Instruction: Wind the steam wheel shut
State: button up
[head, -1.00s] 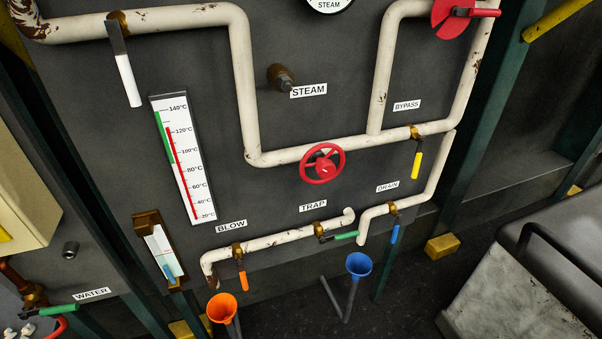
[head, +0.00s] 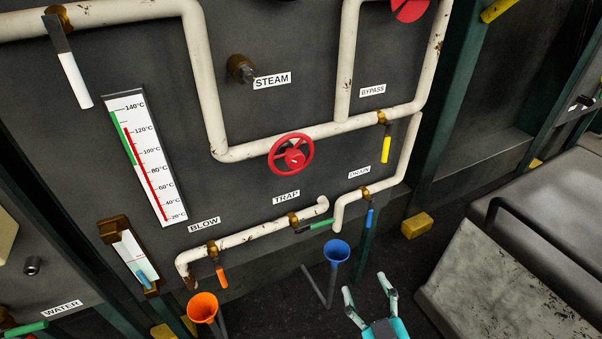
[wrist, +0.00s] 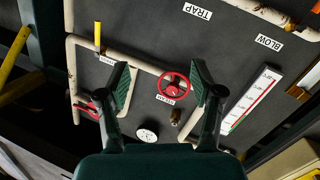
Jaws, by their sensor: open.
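A red handwheel (head: 291,154) with spokes sits on the white pipe in the middle of the dark panel. The STEAM label (head: 272,81) is above it, beside a brass fitting with a bare stub (head: 241,68). My gripper (head: 366,284) is open and empty at the bottom of the head view, low and to the right of the wheel, well apart from it. In the wrist view the panel appears upside down. The wheel (wrist: 174,87) shows there between the open fingers (wrist: 160,77), beyond them and not touched.
Lever handles hang near the wheel: yellow (head: 386,149), blue (head: 370,218), green (head: 322,224) and orange (head: 222,278). A blue funnel (head: 337,252) and an orange funnel (head: 203,307) stand below. A grey seat-like block (head: 510,275) is at the right. Another red round part (head: 410,9) is cut off at the top.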

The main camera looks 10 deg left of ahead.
jog(key=w+a+r+n+y, duration=0.3)
jog(key=w+a+r, duration=0.25)
jog(key=r, duration=0.25)
jog(key=n+g+y, duration=0.1)
jog(key=n+y, duration=0.1)
jog(key=n, duration=0.2)
send_near(298, 163)
jog(key=x, duration=0.9)
jog(key=shift+w+a, duration=0.25)
jog(key=shift+w, duration=0.05)
jog(key=c, duration=1.1)
